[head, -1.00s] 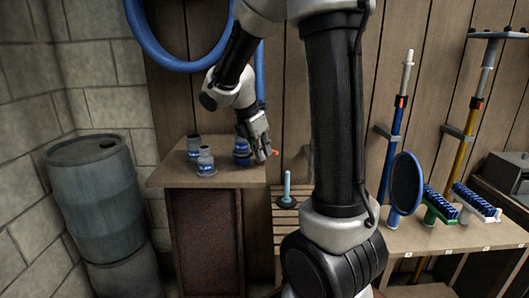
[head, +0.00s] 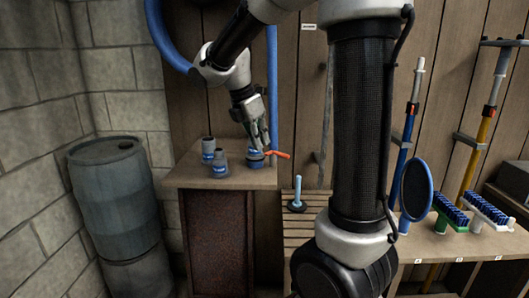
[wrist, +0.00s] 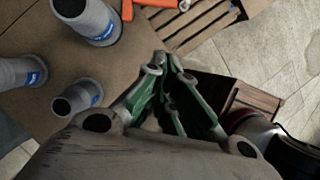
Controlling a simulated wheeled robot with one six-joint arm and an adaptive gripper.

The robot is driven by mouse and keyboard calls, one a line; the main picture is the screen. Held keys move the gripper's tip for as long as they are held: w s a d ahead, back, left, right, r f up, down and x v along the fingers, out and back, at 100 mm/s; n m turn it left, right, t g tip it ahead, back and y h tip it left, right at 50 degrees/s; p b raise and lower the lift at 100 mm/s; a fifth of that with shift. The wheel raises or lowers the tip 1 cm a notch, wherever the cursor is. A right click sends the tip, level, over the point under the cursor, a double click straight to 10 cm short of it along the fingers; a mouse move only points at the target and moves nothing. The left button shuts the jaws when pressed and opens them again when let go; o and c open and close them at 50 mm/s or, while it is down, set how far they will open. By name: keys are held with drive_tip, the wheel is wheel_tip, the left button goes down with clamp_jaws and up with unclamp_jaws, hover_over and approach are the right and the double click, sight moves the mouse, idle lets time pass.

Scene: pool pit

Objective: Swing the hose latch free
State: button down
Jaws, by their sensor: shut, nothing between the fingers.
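The likely hose latch is an orange-red lever (head: 278,155) on a blue and grey fitting (head: 255,163) near the right edge of the wooden cabinet top. The lever points right and also shows at the top edge of the wrist view (wrist: 158,3). The blue hose (head: 272,95) hangs down the wall behind the fitting. My gripper (head: 261,140) points down, just above the fitting in the head view; contact with the lever cannot be told. In the wrist view its green-lined fingers (wrist: 175,105) are together and empty, apart from the lever.
Grey fittings with blue labels (head: 220,163) stand left of the lever on the cabinet top (head: 190,178). A blue barrel (head: 115,195) stands at left. A slatted bench holds a blue-handled tool (head: 298,195). Brushes (head: 450,212) and poles are at right.

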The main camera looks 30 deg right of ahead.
drive_tip(key=v, duration=0.2)
drive_tip(key=shift+s+a+r, duration=0.1)
drive_tip(key=shift+r, duration=0.15)
idle(0.4)
